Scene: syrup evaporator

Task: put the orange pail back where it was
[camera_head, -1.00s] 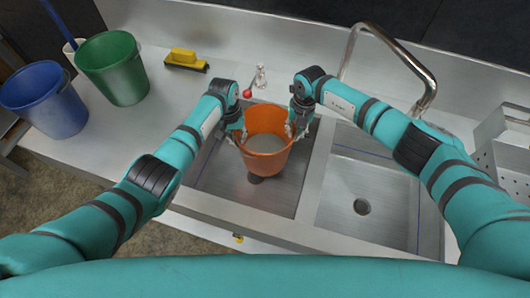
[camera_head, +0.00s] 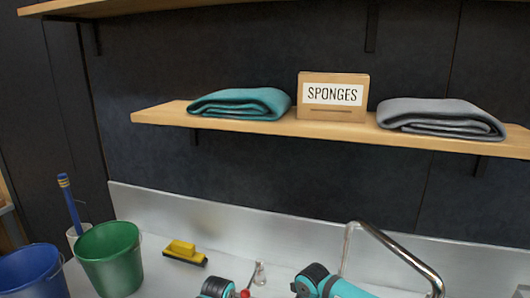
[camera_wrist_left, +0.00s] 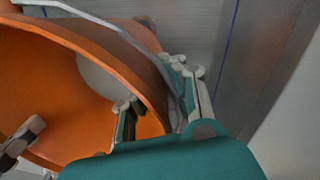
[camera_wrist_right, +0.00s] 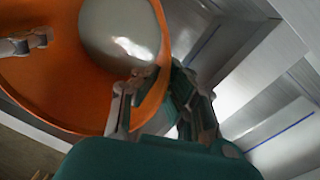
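The orange pail shows in the left wrist view (camera_wrist_left: 65,95) and the right wrist view (camera_wrist_right: 65,85). It is below the head view's edge. My left gripper (camera_wrist_left: 152,88) has one finger inside the pail and one outside, shut across its rim. My right gripper (camera_wrist_right: 163,88) is shut across another part of the rim in the same way. A pale grey, smooth surface (camera_wrist_right: 120,25) shows inside the pail; I cannot tell whether it is liquid or the bottom. The wrist views do not clearly show how high the pail is above the sink.
A green bucket (camera_head: 110,262) and blue bucket (camera_head: 32,275) stand on the left counter near a yellow brush (camera_head: 183,252). The faucet (camera_head: 395,250) arches at right. A shelf (camera_head: 245,123) above holds folded towels and a sponges box (camera_head: 333,112). The wall between shelf and counter is clear.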

